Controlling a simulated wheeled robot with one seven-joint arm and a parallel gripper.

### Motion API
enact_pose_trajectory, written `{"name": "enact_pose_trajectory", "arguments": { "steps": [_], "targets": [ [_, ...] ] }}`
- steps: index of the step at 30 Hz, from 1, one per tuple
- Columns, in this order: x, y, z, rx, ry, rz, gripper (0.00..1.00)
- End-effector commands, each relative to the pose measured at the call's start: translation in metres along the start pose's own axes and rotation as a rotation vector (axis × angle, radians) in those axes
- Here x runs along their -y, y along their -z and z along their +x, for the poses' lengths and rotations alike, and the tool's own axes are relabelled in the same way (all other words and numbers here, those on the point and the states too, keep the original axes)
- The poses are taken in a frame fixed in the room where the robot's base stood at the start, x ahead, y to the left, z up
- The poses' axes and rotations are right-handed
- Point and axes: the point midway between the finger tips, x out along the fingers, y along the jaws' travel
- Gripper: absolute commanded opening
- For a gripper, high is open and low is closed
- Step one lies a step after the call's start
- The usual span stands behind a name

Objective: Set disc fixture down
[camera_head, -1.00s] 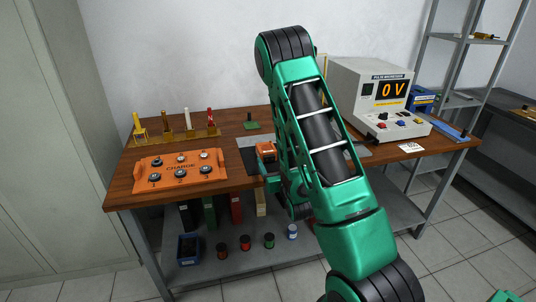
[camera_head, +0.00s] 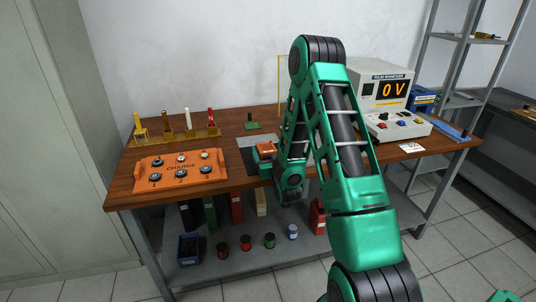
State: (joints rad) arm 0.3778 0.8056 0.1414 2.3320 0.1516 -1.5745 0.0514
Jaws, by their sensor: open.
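A small orange block (camera_head: 266,147), which may be the disc fixture, sits at the dark plate in the middle of the bench; I cannot make out its discs. My gripper (camera_head: 264,157) is low over the front of this plate, right at the orange block, and is open. My own forearm and wrist hide most of the fingers, so I cannot tell whether they touch the block. An orange CHARGE tray (camera_head: 180,171) with several round dark and metal pieces in two numbered rows lies on the left of the wooden bench (camera_head: 130,192).
A brass rack (camera_head: 190,134) with upright coloured rods stands behind the tray. A small green stand (camera_head: 252,125) is at the back. The pulse magnetiser (camera_head: 392,100) reads 0 V at the right. Jars and coloured containers stand on the lower shelf (camera_head: 255,258).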

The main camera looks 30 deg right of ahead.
Motion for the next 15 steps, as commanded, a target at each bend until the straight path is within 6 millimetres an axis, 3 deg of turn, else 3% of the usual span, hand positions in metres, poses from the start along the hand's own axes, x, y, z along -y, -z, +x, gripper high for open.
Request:
{"name": "enact_pose_trajectory", "arguments": {
  "steps": [4, 11, 15],
  "targets": [
    [0.0000, 0.0004, 0.0123, -0.001, 0.000, 0.001, 0.77],
    [-0.0006, 0.0003, 0.0137, 0.000, -0.001, 0.001, 0.77],
    [-0.0005, 0.0002, 0.0135, 0.000, -0.001, 0.002, 0.48]
  ]
}}
